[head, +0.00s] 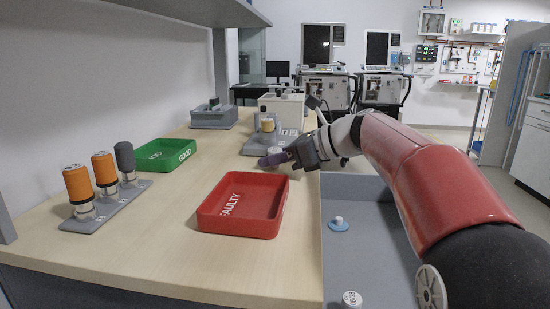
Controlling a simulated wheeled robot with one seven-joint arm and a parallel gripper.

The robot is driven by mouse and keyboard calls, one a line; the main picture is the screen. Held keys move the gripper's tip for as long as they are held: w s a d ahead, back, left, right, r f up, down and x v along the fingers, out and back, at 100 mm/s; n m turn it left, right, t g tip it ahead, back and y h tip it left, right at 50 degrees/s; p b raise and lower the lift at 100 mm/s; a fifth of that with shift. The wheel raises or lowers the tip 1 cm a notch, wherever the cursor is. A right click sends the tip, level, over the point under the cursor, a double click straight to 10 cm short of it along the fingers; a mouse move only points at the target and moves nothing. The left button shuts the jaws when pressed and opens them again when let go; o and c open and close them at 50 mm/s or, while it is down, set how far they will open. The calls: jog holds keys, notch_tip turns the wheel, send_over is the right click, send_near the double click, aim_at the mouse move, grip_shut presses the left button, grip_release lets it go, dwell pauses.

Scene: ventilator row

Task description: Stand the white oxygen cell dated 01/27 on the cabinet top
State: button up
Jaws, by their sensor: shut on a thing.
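My gripper (270,159) is at the right edge of the light wooden cabinet top (160,245), behind the red tray. It is shut on a small white cell (275,150), mostly hidden by the fingers; no date on it can be read. It is in front of a grey stand (258,149), and I cannot tell whether the cell touches it. Another white cell (352,299) with a dark printed date, too small to read surely, stands in the grey open compartment at the bottom.
A red FAULTY tray (243,226) and a green GOOD tray (145,165) lie on the cabinet top. A grey rack (105,208) holds two orange-topped and one grey-topped unit. A blue-and-white piece (339,224) lies in the compartment. The wood between rack and red tray is clear.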

jog(key=o, duration=1)
jog(key=shift+o, duration=0.2)
jog(key=shift+d+r, duration=0.15)
jog(key=p+v, duration=0.1)
jog(key=v, duration=1)
jog(key=shift+d, duration=0.25)
jog(key=shift+s+r, duration=0.15)
jog(key=shift+s, duration=0.1)
